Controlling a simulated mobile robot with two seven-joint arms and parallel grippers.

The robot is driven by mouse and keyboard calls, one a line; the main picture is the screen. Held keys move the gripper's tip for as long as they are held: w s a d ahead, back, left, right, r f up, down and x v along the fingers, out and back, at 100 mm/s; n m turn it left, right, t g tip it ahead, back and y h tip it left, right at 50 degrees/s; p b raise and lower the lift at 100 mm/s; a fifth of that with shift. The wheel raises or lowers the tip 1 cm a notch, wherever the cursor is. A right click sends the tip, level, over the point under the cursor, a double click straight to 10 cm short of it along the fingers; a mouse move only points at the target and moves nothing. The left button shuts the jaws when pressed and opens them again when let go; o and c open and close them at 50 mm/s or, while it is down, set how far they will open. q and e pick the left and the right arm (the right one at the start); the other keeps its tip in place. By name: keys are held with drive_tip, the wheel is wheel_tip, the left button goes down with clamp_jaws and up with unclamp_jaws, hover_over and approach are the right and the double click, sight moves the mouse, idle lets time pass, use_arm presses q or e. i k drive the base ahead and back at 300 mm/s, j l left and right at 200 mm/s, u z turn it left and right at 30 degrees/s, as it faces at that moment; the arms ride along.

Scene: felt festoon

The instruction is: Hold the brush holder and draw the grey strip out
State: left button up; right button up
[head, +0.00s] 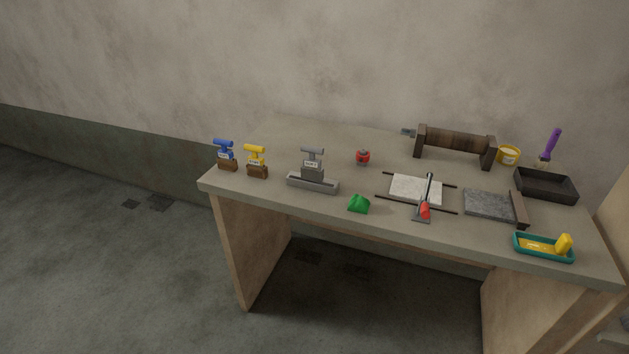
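A grey T-topped piece (312,156) with a pale label stands upright in a long, low light-grey holder (299,183) near the table's front left. It looks like the grey strip in the brush holder, but the label is too small to read. How deep the grey piece sits is hidden by the holder's front wall. Nothing is touching either of them. Neither my left nor my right gripper is in view.
Blue (224,150) and yellow (256,158) T-topped pieces stand in brown blocks to the left. A green piece (358,204) and a red knob (362,157) lie to the right. A framed roller (454,143), slabs and trays crowd the right of the table (300,137).

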sight(309, 162)
drive_tip(key=i+j+z, duration=0.1)
drive_tip(key=j+z, duration=0.15)
drive_tip(key=z, duration=0.2)
drive_tip(key=j+z, duration=0.25)
drive_tip(key=z, duration=0.2)
drive_tip(key=i+j+z, duration=0.1)
drive_tip(key=j+z, duration=0.2)
drive_tip(key=j, duration=0.65)
drive_tip(key=j+z, duration=0.1)
drive_tip(key=j, duration=0.85)
